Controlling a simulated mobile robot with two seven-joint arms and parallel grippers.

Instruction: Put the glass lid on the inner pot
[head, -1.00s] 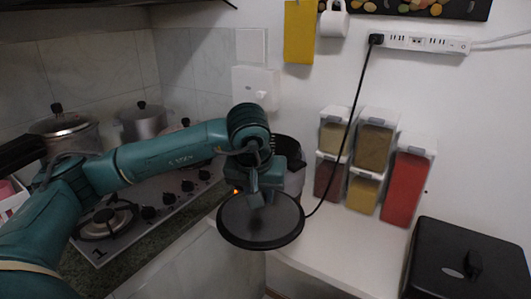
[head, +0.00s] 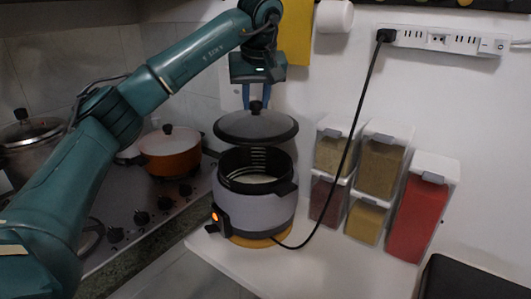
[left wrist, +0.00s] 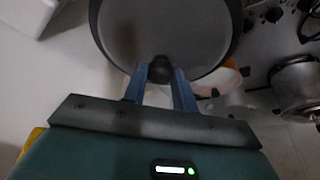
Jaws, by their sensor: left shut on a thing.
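The glass lid (head: 255,128) is a dark round lid with a black knob, held roughly level a little above the cooker. My left gripper (head: 258,100) is shut on the lid's knob from above. The left wrist view shows the lid (left wrist: 165,30) and the blue fingers (left wrist: 160,78) on either side of the knob. The inner pot (head: 255,180) sits inside the grey rice cooker (head: 255,212), its mouth open below the lid. Its rear rim is partly hidden by the lid. My right gripper is out of view.
The cooker stands on a yellow round mat (head: 262,241) on a white counter (head: 310,275). Spice dispensers (head: 375,165) stand to its right. A black power cord (head: 350,140) runs down to the cooker. An orange pot (head: 170,150) is on the stove (head: 150,205) at left.

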